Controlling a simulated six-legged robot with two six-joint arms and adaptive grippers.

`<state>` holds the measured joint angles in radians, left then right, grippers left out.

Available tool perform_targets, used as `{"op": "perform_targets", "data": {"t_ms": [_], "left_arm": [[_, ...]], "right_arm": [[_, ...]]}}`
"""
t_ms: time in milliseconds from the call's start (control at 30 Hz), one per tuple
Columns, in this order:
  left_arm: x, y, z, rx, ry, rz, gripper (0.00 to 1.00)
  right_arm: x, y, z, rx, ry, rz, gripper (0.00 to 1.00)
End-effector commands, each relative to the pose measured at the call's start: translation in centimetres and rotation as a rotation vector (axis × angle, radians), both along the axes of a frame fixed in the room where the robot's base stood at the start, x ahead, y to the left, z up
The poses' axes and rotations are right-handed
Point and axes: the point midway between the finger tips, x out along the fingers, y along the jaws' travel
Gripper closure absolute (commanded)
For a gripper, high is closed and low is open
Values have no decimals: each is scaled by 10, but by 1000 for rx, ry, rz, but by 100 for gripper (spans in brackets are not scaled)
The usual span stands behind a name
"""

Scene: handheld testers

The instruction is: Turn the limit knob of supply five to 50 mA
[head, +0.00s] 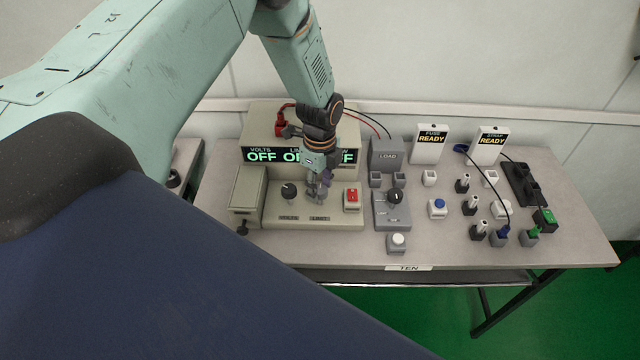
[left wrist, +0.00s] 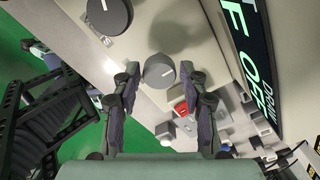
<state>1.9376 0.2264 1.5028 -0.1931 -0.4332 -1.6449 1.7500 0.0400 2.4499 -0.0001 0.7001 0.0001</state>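A beige power supply (head: 335,218) stands on the table, with a dark VOLTS knob (head: 289,190) at left and a LIMIT label to its right. Its display (head: 262,156) reads OFF in green. My left gripper (head: 320,188) points down above the LIMIT label and hides the limit knob in the head view. Gaps show between knob and fingers. The volts knob (left wrist: 108,15) is beyond. My right gripper is out of view.
A red rocker switch (head: 352,197) sits right of the limit knob. A grey LOAD box (head: 387,155), a black-knobbed unit (head: 391,212), buttons and plugs fill the table's right. The table's front label (head: 409,268) reads TEN. Two cards (head: 431,143) read READY.

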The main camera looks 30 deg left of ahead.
Motion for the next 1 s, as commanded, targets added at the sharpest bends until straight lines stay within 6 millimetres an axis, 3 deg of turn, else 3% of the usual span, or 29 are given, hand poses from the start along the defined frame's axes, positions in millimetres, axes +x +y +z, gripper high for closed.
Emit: {"op": "perform_targets", "data": {"t_ms": [433,733,1000], "left_arm": [[0,0,0,0,1,0,97],[0,0,0,0,1,47,97],[0,0,1,0,0,226,97]], "right_arm": [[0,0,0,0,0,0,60],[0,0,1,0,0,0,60],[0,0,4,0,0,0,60]]}}
